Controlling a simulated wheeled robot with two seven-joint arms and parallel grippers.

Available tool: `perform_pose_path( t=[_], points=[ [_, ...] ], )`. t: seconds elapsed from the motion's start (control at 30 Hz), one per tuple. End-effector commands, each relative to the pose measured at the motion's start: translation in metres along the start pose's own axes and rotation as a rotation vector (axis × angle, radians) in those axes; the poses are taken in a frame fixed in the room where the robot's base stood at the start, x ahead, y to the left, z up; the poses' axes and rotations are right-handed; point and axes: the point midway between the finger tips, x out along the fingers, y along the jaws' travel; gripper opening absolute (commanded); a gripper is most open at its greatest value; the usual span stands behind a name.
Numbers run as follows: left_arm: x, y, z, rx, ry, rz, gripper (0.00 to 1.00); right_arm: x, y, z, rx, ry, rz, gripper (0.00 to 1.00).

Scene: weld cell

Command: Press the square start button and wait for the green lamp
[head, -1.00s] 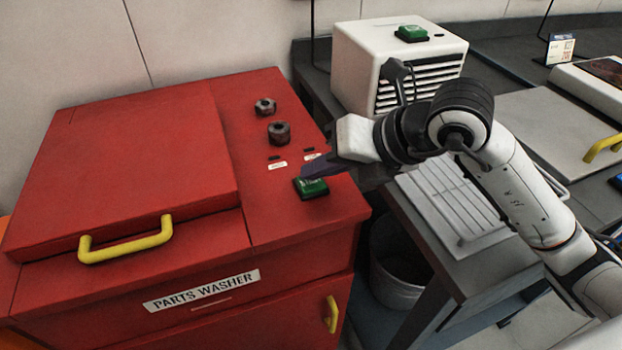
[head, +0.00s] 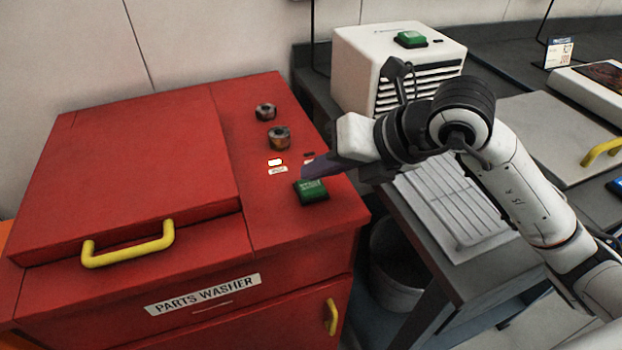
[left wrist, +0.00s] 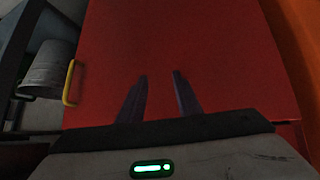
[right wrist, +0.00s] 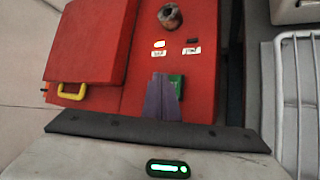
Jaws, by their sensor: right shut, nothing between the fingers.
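The square green start button (head: 311,190) is on the top panel of the red parts washer (head: 300,230). My right gripper (head: 306,172) is shut and empty, its fingertips just behind and above the button. In the right wrist view its fingers (right wrist: 163,80) hide part of the button (right wrist: 176,84). The left lamp (head: 275,161) on the panel glows pale, nearly white; it also shows lit in the right wrist view (right wrist: 160,44). The right lamp (right wrist: 192,41) is dark. My left gripper (left wrist: 160,92) is open and empty, facing a plain red surface.
Two dark knobs (head: 279,138) (head: 265,111) stand behind the lamps. The washer lid has a yellow handle (head: 128,243). A white box with another green button (head: 410,38) stands on the grey bench at right. A grey bin (head: 395,275) is below the bench.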

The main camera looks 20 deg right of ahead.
Motion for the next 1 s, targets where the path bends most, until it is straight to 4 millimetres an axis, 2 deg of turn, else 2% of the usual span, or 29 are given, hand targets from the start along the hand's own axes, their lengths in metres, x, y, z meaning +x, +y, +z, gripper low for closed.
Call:
perform_pose_path(
  t=[0.4, 0.83, 1.0],
  points=[
    [-0.003, 0.000, -0.003, 0.000, 0.000, 0.000, 0.31, -0.003, 0.003, 0.003, -0.001, -0.001, 0.001, 0.00],
    [-0.025, 0.003, -0.025, 0.000, -0.001, 0.000, 0.31, -0.032, 0.024, 0.024, -0.001, -0.002, 0.000, 0.00],
    [-0.028, 0.003, -0.028, 0.000, -0.001, 0.000, 0.31, -0.037, 0.027, 0.027, -0.001, -0.001, 0.000, 0.00]
  ],
)
